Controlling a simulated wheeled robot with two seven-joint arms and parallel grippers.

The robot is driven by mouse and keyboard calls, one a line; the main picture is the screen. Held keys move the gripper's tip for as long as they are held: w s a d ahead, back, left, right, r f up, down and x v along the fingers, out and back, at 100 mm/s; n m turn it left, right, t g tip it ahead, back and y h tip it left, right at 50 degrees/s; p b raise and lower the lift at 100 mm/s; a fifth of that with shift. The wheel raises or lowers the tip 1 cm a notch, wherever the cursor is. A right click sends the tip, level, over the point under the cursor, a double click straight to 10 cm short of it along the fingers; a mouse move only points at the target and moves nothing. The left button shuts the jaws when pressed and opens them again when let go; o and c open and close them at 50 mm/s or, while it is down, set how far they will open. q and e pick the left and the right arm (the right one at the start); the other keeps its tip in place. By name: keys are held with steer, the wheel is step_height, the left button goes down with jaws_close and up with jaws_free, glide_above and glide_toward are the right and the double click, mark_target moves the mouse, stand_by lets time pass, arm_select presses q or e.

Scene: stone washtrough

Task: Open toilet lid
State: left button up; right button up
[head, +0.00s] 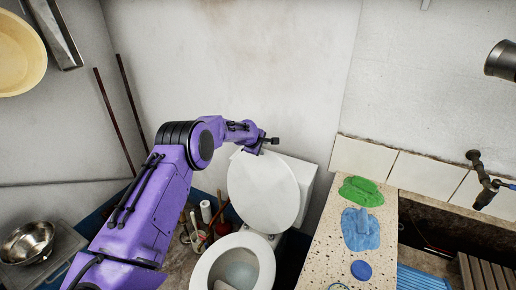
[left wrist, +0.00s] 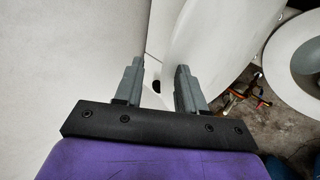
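The white toilet (head: 236,262) stands at the bottom centre of the head view, with its bowl uncovered. Its oval lid (head: 262,190) is raised and leans back toward the cistern (head: 303,172). My left gripper (head: 264,146) is at the top edge of the lid. In the left wrist view my left gripper (left wrist: 160,78) has its two fingers apart with a clear gap between them. The lid (left wrist: 215,45) shows behind and beside the right-hand finger; I cannot tell whether they touch. The seat ring (left wrist: 304,48) lies at the right. My right gripper is in neither view.
A speckled stone counter (head: 330,237) with a green cloth (head: 360,191) and a blue cloth (head: 360,229) stands right of the toilet. Brushes and a white roll (head: 206,211) stand left of it. A metal bowl (head: 28,242) is at the far left. The wall is close behind.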

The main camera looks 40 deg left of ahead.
arm_select(q)
steer(key=shift+f, duration=0.35)
steer(key=b+v, duration=0.1)
steer(key=v, duration=0.9)
steer(key=shift+r, duration=0.3)
steer(key=shift+s, duration=0.2)
